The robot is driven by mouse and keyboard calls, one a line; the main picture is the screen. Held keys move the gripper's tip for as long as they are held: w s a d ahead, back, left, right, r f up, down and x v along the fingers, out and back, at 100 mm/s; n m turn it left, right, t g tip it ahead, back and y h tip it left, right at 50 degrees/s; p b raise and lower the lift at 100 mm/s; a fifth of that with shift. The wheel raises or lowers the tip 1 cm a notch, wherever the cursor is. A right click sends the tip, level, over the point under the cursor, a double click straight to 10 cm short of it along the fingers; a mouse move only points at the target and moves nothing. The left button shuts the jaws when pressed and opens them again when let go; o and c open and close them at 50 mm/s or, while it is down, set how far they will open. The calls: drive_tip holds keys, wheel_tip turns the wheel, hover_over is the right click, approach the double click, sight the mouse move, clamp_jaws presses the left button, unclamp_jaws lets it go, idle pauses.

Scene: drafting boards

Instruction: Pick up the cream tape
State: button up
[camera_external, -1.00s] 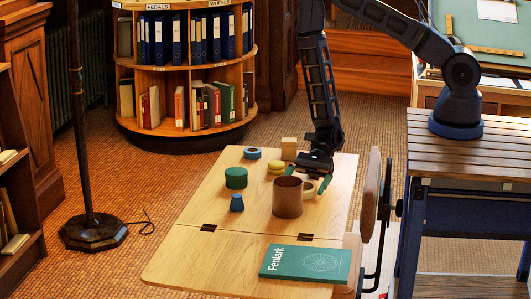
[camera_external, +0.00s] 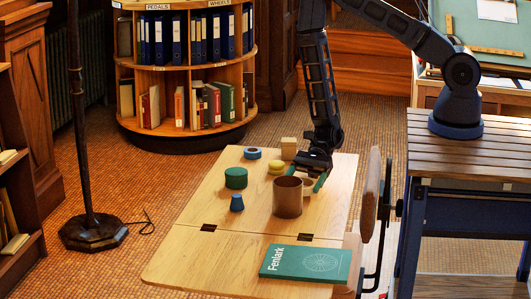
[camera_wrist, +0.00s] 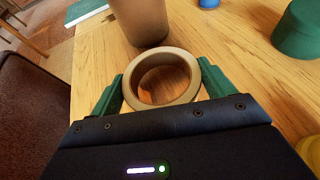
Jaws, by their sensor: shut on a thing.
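The cream tape (camera_wrist: 131,83) is a thick tan ring in the wrist view, between the two green fingers of my gripper (camera_wrist: 162,84). The fingers touch its outer sides, one on each side. In the external view my gripper (camera_external: 314,178) points down at the right part of the table, and only a bit of the cream tape (camera_external: 309,187) shows behind the brown cup. I cannot tell whether the tape is clear of the tabletop.
A brown cup (camera_external: 287,198) stands close beside the tape. On the table (camera_external: 215,250) are also a green cylinder (camera_external: 236,178), a blue ring (camera_external: 252,153), a yellow piece (camera_external: 276,168), a wooden block (camera_external: 288,147), a small blue piece (camera_external: 237,203) and a green book (camera_external: 305,262).

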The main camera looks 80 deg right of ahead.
wheel_tip(320, 180, up, 19)
idle(0.6)
